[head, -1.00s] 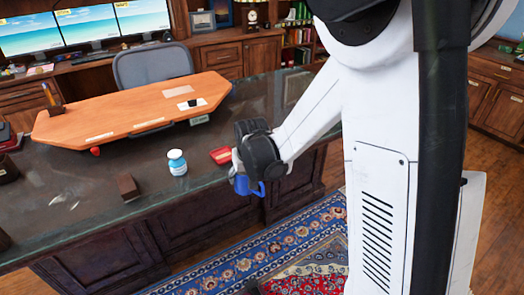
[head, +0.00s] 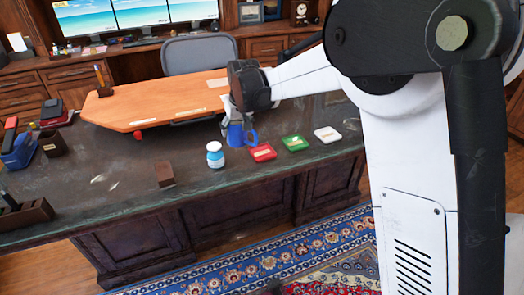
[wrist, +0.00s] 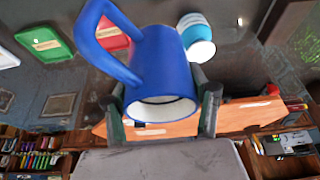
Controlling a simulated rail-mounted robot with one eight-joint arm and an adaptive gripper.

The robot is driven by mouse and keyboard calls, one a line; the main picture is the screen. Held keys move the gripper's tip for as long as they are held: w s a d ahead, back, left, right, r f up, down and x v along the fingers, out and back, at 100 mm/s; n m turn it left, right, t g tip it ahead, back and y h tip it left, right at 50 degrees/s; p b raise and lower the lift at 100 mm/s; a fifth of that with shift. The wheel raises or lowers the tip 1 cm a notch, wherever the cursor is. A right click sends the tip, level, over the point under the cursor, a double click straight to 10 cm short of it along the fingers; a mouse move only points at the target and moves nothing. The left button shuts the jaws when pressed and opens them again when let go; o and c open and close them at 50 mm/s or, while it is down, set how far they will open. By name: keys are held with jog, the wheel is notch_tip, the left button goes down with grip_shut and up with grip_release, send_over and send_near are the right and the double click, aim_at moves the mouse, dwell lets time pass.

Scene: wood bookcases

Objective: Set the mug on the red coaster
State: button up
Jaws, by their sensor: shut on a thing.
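The blue mug (head: 235,136) is in my gripper, its white inside facing my wrist camera; it fills the middle of the wrist view (wrist: 160,62). My gripper (wrist: 160,108) is shut on it, with a finger on each side near the rim. In the head view my gripper (head: 239,112) is above the mug, over the dark desk. The red coaster (head: 263,153) lies flat just right of and in front of the mug in that view. In the wrist view the red coaster (wrist: 112,35) is partly hidden by the handle. How high the mug hangs is unclear.
A green coaster (head: 295,143) and a white coaster (head: 327,134) lie right of the red one. A white-and-blue jar (head: 215,155) stands close left of the mug. A brown block (head: 165,174) is farther left. An orange wooden board (head: 150,105) lies behind.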

jog(key=w+d+f, duration=0.4)
jog(key=w+d, duration=0.1)
jog(key=w+d+f+b, duration=0.1)
jog(key=w+d+f, duration=0.1)
jog(key=w+d, duration=0.1)
jog(key=shift+f, duration=2.4)
jog(key=shift+f+b, duration=0.15)
jog(key=shift+b, duration=0.2)
jog(key=o, duration=1.4)
